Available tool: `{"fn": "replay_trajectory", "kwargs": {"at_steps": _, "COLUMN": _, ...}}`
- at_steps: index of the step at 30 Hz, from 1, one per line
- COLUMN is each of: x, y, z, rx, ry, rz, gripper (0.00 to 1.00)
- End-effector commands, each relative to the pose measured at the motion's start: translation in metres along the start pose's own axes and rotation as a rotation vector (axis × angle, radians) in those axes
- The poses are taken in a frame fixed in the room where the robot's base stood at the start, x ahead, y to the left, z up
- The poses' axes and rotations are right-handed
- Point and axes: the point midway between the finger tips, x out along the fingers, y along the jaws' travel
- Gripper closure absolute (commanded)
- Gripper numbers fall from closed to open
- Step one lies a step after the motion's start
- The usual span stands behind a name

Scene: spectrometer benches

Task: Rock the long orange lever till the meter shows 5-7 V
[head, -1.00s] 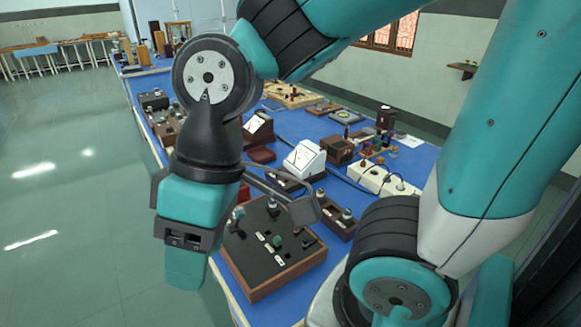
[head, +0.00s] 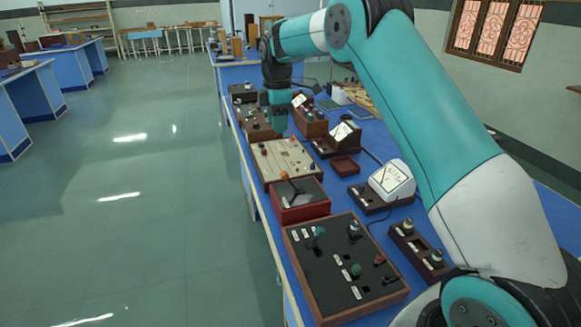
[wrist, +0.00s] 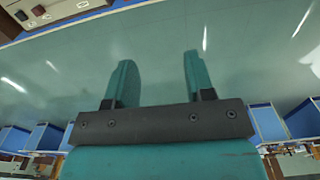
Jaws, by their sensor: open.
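My gripper shows in the head view (head: 278,118) out over the far part of the blue bench, pointing down near the small boxes there. In the wrist view my gripper (wrist: 158,60) has two teal fingers set wide apart with nothing between them. I cannot pick out a long orange lever for certain; a beige panel (head: 272,158) in front of the gripper carries small orange parts. Several meters face the room: a white one (head: 394,180), one on a dark base (head: 342,132) and one farther back (head: 299,100). Their readings are too small to tell.
A shallow red-brown tray (head: 345,166) lies beside the meters. Open green floor (head: 150,200) runs along the bench's left side.

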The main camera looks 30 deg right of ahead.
Motion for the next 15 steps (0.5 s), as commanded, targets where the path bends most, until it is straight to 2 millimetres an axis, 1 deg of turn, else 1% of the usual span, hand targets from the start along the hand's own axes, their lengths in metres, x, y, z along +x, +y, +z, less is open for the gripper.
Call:
{"fn": "replay_trajectory", "kwargs": {"at_steps": 1, "x": 0.006, "y": 0.008, "z": 0.009, "rx": -0.01, "ry": -0.005, "rz": -0.003, "gripper": 0.51}}
{"fn": "replay_trajectory", "kwargs": {"at_steps": 3, "x": 0.01, "y": 0.014, "z": 0.018, "rx": -0.024, "ry": -0.009, "rz": -0.004, "gripper": 0.51}}
{"fn": "replay_trajectory", "kwargs": {"at_steps": 8, "x": 0.022, "y": 0.017, "z": 0.029, "rx": -0.025, "ry": -0.011, "rz": -0.008, "gripper": 0.51}}
{"fn": "replay_trajectory", "kwargs": {"at_steps": 11, "x": 0.038, "y": 0.016, "z": 0.033, "rx": -0.02, "ry": -0.011, "rz": -0.01, "gripper": 0.51}}
{"fn": "replay_trajectory", "kwargs": {"at_steps": 15, "x": 0.068, "y": 0.015, "z": 0.034, "rx": -0.018, "ry": -0.011, "rz": -0.011, "gripper": 0.51}}
